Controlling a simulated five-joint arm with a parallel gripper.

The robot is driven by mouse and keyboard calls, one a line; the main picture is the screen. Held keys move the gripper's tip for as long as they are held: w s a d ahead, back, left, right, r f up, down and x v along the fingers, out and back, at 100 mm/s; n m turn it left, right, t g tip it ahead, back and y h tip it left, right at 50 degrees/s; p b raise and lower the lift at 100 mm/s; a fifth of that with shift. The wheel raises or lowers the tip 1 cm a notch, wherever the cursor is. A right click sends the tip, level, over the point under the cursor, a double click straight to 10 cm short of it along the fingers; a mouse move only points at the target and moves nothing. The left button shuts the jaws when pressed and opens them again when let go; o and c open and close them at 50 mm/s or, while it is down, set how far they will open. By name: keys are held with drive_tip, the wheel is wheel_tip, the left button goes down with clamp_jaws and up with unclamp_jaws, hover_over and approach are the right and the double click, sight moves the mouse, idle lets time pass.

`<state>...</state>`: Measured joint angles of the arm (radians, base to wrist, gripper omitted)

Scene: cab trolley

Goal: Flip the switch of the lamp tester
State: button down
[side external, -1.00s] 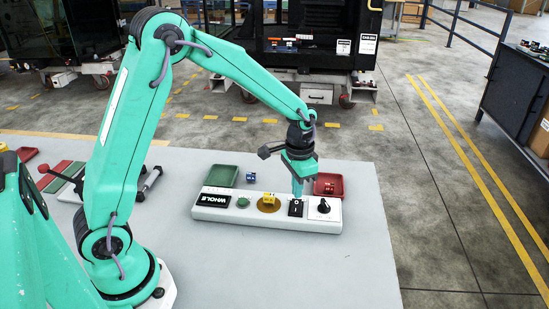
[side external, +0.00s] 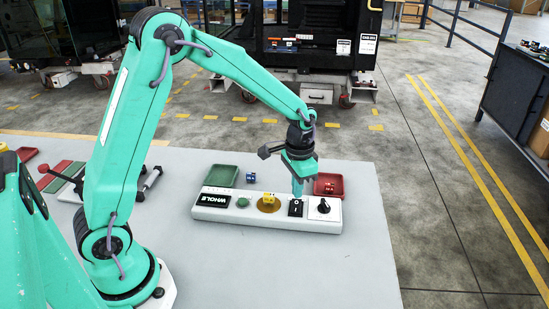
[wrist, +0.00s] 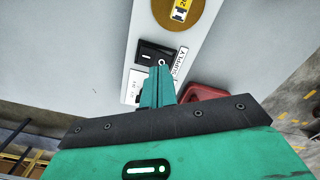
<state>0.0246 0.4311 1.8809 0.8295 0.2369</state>
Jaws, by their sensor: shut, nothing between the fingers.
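The lamp tester (side external: 270,217) is a long white panel on the grey table. Its black rocker switch (side external: 294,211), marked O and I, sits near the right end; in the wrist view the switch (wrist: 150,52) is beside a SUPPLY label (wrist: 180,60). My gripper (side external: 297,194) is shut and empty, pointing down at the far edge of the switch. In the wrist view its fingertips (wrist: 158,69) overlap the switch's O end. I cannot tell whether they touch it. The fingers hide part of the panel beyond.
A red tray (side external: 328,180) and green tray (side external: 222,172) lie behind. The table front is clear.

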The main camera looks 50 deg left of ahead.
sight(295, 204)
drive_tip(key=shift+f, duration=1.35)
idle(1.2)
drive_tip(key=shift+r, duration=3.55)
drive_tip(key=s+r+n+t, duration=0.1)
drive_tip(key=s+r+t, duration=0.1)
drive_tip(key=s+r, duration=0.2)
drive_tip(key=s+r+n+t, duration=0.1)
drive_tip(key=s+r, duration=0.3)
drive_tip(key=s, duration=0.6)
drive_tip(key=s+a+r+n+t, duration=0.1)
drive_tip(key=s+r+t, duration=0.1)
drive_tip(key=s+r, duration=0.2)
drive_tip(key=s, duration=0.3)
drive_tip(key=shift+s+r+t, duration=0.25)
drive_tip(key=shift+r+t, duration=0.05)
drive_tip(key=shift+r, duration=0.05)
